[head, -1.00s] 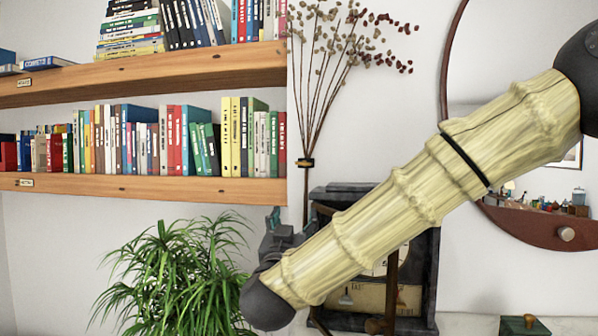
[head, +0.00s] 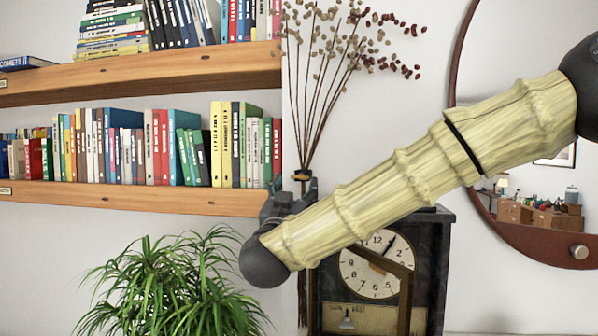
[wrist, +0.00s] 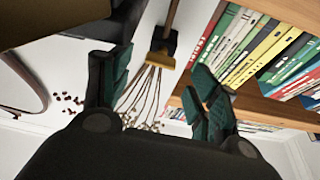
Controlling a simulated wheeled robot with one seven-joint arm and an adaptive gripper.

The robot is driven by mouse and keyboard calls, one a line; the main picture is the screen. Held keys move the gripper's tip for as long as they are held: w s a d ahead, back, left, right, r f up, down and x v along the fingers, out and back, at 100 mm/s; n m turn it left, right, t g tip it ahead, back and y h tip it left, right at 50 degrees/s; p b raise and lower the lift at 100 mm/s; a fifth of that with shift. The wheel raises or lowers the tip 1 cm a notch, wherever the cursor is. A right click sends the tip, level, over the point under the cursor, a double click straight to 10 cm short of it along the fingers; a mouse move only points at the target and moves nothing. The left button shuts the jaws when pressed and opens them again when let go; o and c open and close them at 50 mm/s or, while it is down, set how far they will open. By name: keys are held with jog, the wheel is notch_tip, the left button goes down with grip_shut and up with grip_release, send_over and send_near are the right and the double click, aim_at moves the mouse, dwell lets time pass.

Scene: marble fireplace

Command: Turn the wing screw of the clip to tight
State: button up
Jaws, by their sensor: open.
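The clip (head: 303,173) is a small dark band with a yellowish edge around the stem of the dried branches in the head view. In the wrist view the clip (wrist: 162,45) shows as a black and yellow block on a brown rod, with branches fanning out below it. I cannot make out its wing screw or how it is turned. My gripper (head: 291,184) is just below and left of the clip in the picture, partly behind my arm. In the wrist view my gripper (wrist: 155,72) is open and empty, its green-padded fingers apart, with the clip showing between them.
A dark clock (head: 428,260) stands behind my arm. A round mirror (head: 463,90) hangs at the right. Bookshelves (head: 140,197) fill the left, close to my gripper, and also show in the wrist view (wrist: 265,105). A leafy plant (head: 170,285) is below them.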

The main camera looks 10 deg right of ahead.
aim_at(300, 178)
jog(key=p+x, duration=0.1)
jog(key=x, duration=0.2)
jog(key=shift+w+d+r+p, duration=0.1)
jog(key=shift+w+r+p, duration=0.15)
jog(key=shift+r+p, duration=0.15)
jog(key=shift+d+r, duration=0.1)
jog(key=shift+r, duration=0.05)
jog(key=shift+w+d, duration=0.1)
jog(key=shift+w, duration=0.1)
jog(key=shift+w+p, duration=0.3)
jog(key=shift+w, duration=0.3)
jog(key=shift+s, duration=0.3)
jog(key=shift+c, duration=0.9)
jog(key=c, duration=0.8)
